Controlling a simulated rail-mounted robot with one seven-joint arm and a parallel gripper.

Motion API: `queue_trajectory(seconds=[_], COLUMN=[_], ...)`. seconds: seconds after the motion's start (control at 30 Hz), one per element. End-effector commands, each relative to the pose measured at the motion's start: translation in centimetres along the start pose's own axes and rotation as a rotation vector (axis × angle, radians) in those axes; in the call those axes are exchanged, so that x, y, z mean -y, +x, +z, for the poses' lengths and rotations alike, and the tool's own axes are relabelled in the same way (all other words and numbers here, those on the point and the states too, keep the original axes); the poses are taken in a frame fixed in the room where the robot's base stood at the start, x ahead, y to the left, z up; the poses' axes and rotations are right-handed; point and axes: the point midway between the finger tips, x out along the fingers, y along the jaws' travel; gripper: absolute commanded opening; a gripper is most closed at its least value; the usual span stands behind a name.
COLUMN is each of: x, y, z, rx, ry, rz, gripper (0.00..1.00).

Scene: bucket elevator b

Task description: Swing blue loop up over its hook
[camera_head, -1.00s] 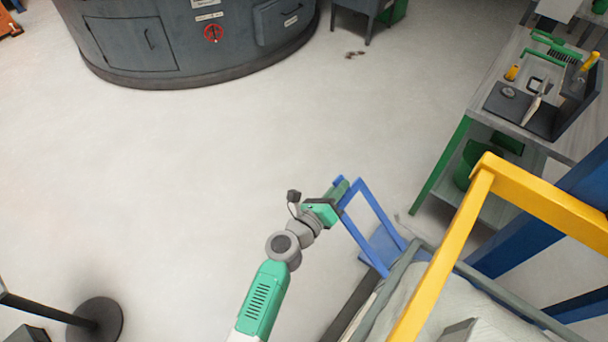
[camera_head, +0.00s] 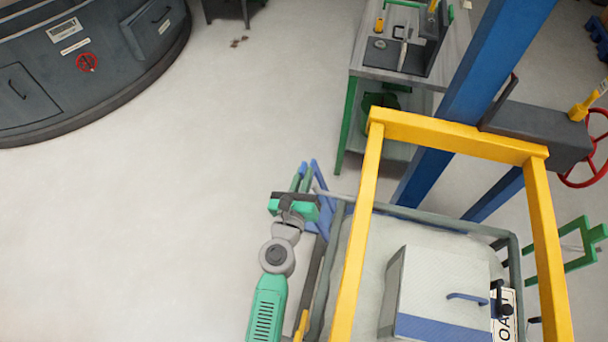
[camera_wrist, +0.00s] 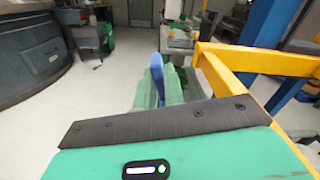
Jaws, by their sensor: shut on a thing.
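The blue loop (camera_head: 322,184) is a flat-barred frame at the left side of a grey-rimmed tub (camera_head: 328,262). My gripper (camera_head: 302,178) is shut on one bar of it, outside the tub's far left corner. In the wrist view, the blue bar (camera_wrist: 157,68) stands between my two green fingers (camera_wrist: 160,88). The loop's lower part is partly hidden behind my gripper and the tub's edge. I cannot make out the loop's hook in either view.
A yellow frame (camera_head: 460,136) rises over the tub, close to the right of my arm. A blue post (camera_head: 490,75) stands behind it. A grey box (camera_head: 440,285) sits in the tub. A workbench (camera_head: 358,68) stands beyond.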

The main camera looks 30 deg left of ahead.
Motion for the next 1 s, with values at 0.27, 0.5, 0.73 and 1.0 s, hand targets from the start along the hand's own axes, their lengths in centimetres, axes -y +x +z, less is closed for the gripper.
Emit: queue_trajectory(seconds=[0.27,0.5,0.73,1.0], x=[0.1,0.0,0.0,0.1], y=[-0.1,-0.1,-0.1,-4.6], z=[-0.3,-0.2,-0.1,-0.1], rx=[-0.004,-0.004,-0.002,-0.003], ry=[0.002,0.001,0.0,-0.002], rz=[0.0,0.0,0.001,0.003], gripper=[0.0,0.33,0.33,0.33])
